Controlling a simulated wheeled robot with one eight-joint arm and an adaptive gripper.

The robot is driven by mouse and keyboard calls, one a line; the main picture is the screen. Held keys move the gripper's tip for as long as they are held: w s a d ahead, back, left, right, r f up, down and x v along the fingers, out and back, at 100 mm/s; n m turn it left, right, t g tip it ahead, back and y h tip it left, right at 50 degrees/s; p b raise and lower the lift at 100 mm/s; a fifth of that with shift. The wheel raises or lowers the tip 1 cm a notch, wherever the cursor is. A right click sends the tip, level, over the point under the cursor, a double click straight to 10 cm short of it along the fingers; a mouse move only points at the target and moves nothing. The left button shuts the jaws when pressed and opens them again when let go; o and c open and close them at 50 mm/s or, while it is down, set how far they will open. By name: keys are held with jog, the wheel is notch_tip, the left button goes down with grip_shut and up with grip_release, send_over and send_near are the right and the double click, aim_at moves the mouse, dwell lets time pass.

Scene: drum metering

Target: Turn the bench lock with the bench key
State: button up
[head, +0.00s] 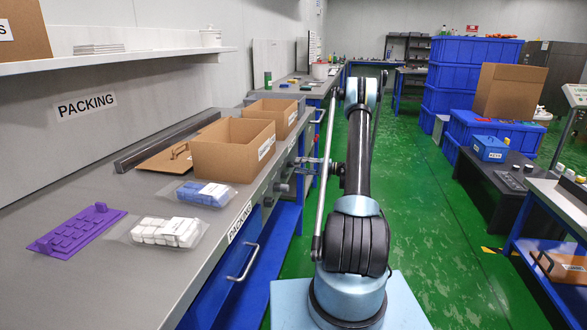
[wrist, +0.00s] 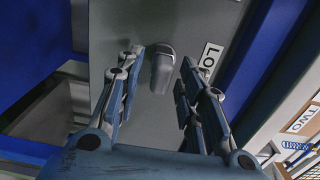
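In the wrist view a rounded grey knob-like piece (wrist: 163,72) sticks out of a grey panel (wrist: 112,22), beside a white label (wrist: 210,60) whose visible letters read "LO". I cannot tell whether this piece is the bench key in the lock or the lock itself. My gripper (wrist: 161,60) is open, with one finger on each side of the piece and gaps showing between. In the head view my gripper (head: 310,164) is at the front face of the packing bench (head: 120,270), where several grey knobs (head: 282,188) show.
Open cardboard boxes (head: 235,150), bagged blue parts (head: 205,193), bagged white parts (head: 168,232) and a purple tray (head: 75,232) are on the bench. A drawer handle (head: 243,264) sticks out in front. A blue key box (head: 490,148) stands right. The green floor (head: 440,240) between is clear.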

grip_shut()
